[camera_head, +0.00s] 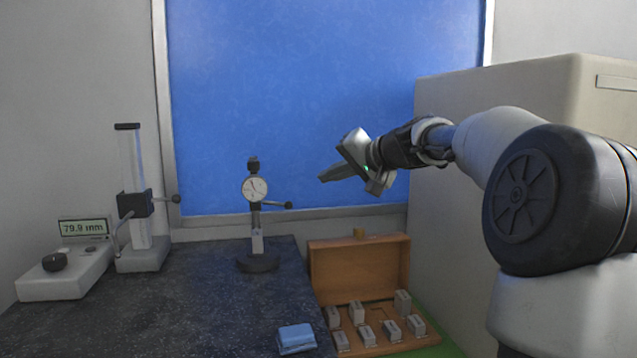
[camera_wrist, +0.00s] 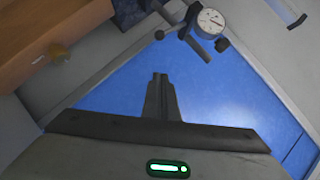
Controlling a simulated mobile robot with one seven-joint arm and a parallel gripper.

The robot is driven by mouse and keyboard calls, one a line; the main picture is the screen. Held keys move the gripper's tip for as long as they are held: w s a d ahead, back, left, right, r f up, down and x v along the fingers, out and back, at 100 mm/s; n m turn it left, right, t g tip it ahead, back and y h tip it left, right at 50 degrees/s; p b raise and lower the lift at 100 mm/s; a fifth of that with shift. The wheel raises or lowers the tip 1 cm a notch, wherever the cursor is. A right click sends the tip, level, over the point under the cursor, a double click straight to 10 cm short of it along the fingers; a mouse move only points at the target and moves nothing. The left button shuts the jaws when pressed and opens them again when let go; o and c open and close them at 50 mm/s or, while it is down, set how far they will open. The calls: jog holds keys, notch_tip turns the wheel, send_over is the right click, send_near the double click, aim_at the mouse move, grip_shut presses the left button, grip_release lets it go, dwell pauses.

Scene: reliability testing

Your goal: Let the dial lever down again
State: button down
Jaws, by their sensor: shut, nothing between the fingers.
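The dial gauge (camera_head: 256,188) stands upright on a round black base (camera_head: 257,264), its white face toward me. Its dial lever (camera_head: 289,205) sticks out to the right below the face, roughly level, and ends in a dark knob. A small grey block (camera_head: 257,243) stands on the base under the gauge stem; whether they touch is unclear. My gripper (camera_head: 323,177) is shut and empty, to the right of the lever and a little higher, apart from it. In the wrist view, the shut fingers (camera_wrist: 160,77) lie below the dial (camera_wrist: 210,20) and the lever knob (camera_wrist: 159,35).
An open wooden case (camera_head: 358,270) with several grey blocks lies right of the dark stone table (camera_head: 190,315). A blue cloth (camera_head: 296,338) is at the front. A height gauge (camera_head: 135,205) and a readout (camera_head: 83,227) showing 79.9 mm stand left. A beige cabinet (camera_head: 500,100) is behind my arm.

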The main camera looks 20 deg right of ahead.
jog(key=v, duration=0.5)
jog(key=shift+s+d+f, duration=0.1)
jog(key=shift+s+f, duration=0.05)
jog(key=s+a+f+n+g+p, duration=0.1)
jog(key=s+a+f+n+g, duration=0.15)
jog(key=a+f, duration=0.45)
jog(key=s+a+f+n+g+p, duration=0.1)
jog(key=s+a+f+n+g, duration=0.25)
jog(key=a, duration=0.55)
jog(key=shift+n+g+h, duration=0.3)
jog(key=shift+g+h, duration=0.2)
jog(key=s+a+f, duration=0.2)
jog(key=s, duration=0.3)
jog(key=s+a+f, duration=0.2)
jog(key=s, duration=0.3)
jog(key=s+a+f+b, duration=0.1)
jog(key=s+a+f, duration=0.1)
jog(key=s, duration=0.3)
jog(key=shift+a+f, duration=0.15)
jog(key=shift+a, duration=0.45)
jog(key=s+d+f+h+b, duration=0.25)
jog(key=s+f, duration=0.45)
jog(key=s, duration=0.4)
notch_tip(320, 180, up, 16)
jog(key=p, duration=1.6)
jog(key=shift+w+a+f+n, duration=0.2)
jog(key=shift+w+a+n, duration=0.2)
jog(key=shift+a, duration=0.1)
